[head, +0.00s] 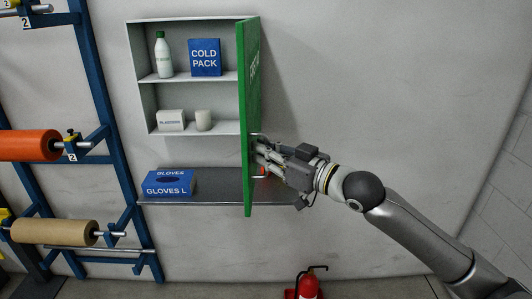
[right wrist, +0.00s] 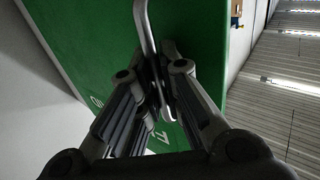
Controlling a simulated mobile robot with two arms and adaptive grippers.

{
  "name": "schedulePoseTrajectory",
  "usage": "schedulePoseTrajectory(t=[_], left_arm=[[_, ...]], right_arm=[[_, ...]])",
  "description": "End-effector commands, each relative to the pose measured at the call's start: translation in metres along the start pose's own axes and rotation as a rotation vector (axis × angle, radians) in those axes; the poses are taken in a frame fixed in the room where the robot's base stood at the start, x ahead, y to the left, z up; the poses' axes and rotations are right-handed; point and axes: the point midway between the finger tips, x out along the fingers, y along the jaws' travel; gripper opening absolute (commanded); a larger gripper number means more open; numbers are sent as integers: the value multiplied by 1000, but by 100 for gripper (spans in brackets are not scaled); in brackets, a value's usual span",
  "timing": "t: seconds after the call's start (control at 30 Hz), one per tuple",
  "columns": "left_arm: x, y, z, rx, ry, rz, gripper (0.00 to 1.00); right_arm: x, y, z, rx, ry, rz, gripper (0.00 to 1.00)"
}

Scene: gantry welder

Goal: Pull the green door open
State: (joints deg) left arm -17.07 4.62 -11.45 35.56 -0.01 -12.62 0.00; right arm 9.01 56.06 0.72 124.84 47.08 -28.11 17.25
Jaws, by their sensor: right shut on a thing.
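The green door (head: 251,110) of a white wall cabinet (head: 190,19) stands open, swung out toward me and seen nearly edge-on. The door also fills much of the right wrist view (right wrist: 205,30). My right gripper (head: 262,158) is at the outer face of the door, at its handle. In the right wrist view its fingers (right wrist: 163,85) are closed around the metal bar handle (right wrist: 145,25). The cabinet's shelves hold a green-capped bottle (head: 162,55), a blue cold pack box (head: 205,57), a white box (head: 171,120) and a white cup (head: 203,120). My left gripper is not in view.
A grey shelf (head: 215,186) below the cabinet carries a blue glove box (head: 168,183); the door's lower end is in front of it. A blue rack with rolls (head: 30,145) stands at left. A red extinguisher (head: 308,287) is on the floor below.

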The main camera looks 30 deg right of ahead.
Motion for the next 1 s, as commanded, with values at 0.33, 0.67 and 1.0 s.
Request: schedulePoseTrajectory(t=[0.33, 0.67, 1.0], left_arm=[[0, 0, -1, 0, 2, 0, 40], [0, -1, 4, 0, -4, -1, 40], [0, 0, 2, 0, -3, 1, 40]], right_arm=[[0, -1, 2, 7, -5, -2, 30], [0, 0, 1, 2, -3, 0, 30], [-23, 0, 2, 1, -6, 0, 30]])
